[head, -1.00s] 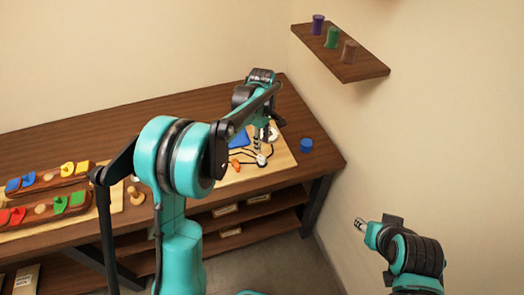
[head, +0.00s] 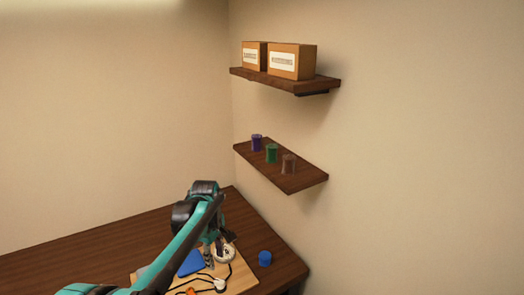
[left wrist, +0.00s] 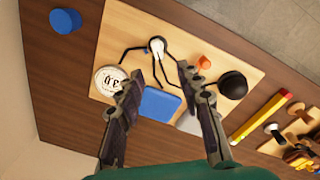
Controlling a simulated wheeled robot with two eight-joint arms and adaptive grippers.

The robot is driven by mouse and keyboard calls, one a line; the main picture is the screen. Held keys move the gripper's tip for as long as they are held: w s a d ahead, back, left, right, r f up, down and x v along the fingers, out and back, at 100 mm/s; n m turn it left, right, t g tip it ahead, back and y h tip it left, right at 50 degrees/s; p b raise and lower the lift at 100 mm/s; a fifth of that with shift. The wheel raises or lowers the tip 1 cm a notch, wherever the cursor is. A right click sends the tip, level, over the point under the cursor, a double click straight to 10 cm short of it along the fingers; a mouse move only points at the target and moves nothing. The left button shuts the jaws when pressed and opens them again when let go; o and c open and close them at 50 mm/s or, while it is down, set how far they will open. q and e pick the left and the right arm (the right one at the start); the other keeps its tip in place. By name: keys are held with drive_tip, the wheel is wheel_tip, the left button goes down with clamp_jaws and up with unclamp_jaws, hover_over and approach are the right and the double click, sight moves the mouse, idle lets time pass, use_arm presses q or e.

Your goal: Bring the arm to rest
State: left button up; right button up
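My left arm reaches from the lower left in the head view. My left gripper (head: 212,250) is above the light wooden board (head: 243,274) on the workbench. In the left wrist view the gripper (left wrist: 160,77) has its two fingers apart, with nothing held between them. Beyond and between the fingers are a blue flat piece (left wrist: 160,104) and a white-topped piece with black bent legs (left wrist: 157,46). A white round piece with dark lettering (left wrist: 109,80) is beside the left finger. My right gripper is not in view.
A blue cylinder (head: 265,258) stands on the bench (head: 285,268) right of the board. A black ball (left wrist: 233,85), an orange piece (left wrist: 204,62) and a yellow-red bar (left wrist: 260,117) lie nearby. A wall shelf (head: 305,181) holds three small cylinders; boxes (head: 291,61) stand on the upper shelf.

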use_arm(q)
drive_tip(key=s+r+m+t+b, duration=0.1)
drive_tip(key=s+r+m+t, duration=0.1)
drive_tip(key=s+m, duration=0.35)
drive_tip(key=s+r+m+t, duration=0.2)
drive_tip(key=s, duration=0.6)
drive_tip(key=s+f+m+t, duration=0.1)
drive_tip(key=s+f+m, duration=0.1)
drive_tip(key=s, duration=0.3)
drive_tip(key=s+f+m+t+b, duration=0.1)
drive_tip(key=s+f+m, duration=0.2)
drive_tip(key=s, duration=0.3)
drive_tip(key=shift+m+t, duration=0.4)
drive_tip(key=shift+m, duration=0.35)
